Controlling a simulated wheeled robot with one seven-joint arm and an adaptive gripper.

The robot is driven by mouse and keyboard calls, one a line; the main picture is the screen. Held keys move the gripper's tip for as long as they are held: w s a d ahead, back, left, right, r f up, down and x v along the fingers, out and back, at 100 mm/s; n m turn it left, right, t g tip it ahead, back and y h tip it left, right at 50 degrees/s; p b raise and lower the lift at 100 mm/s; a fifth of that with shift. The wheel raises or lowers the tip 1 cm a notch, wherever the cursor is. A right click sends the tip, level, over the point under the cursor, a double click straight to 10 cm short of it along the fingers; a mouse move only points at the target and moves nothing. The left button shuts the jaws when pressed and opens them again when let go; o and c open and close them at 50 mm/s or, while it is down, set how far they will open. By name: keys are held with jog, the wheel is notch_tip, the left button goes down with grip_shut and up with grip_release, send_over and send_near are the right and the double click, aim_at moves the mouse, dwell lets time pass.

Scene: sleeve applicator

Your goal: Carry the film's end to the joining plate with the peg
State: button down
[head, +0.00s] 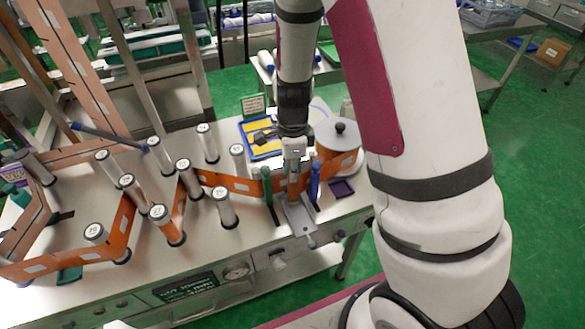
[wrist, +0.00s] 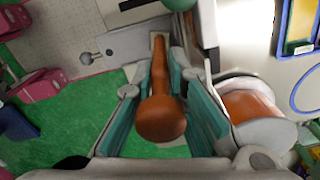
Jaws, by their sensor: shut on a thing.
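My gripper (head: 293,168) points down over the grey metal joining plate (head: 300,217) at the table's front edge. In the wrist view its teal-padded fingers are shut on a brown, round-headed peg (wrist: 162,118), whose far tip reaches toward the plate (wrist: 135,42). I cannot tell whether the tip touches it. The orange film (head: 226,181) with white labels runs around the rollers from the left to the green clamp (head: 267,183) beside the plate. More orange film (head: 328,168) lies right of the blue clamp (head: 315,182), by the supply roll. My gripper hides the film between the clamps.
Several upright numbered rollers (head: 224,208) fill the table's left half. The roll with its grey disc (head: 338,136) stands right of my gripper. A blue-edged yellow tray (head: 254,143) lies behind, and a small dark purple tray (head: 342,188) sits to the right.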

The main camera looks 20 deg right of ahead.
jog(key=shift+f, duration=0.25)
jog(key=c, duration=1.5)
grip_release()
jog(key=shift+c, duration=0.2)
jog(key=shift+o, duration=0.4)
jog(key=o, duration=1.5)
jog(key=shift+c, duration=0.2)
jog(key=shift+r+p, duration=2)
jog(key=shift+r, duration=2)
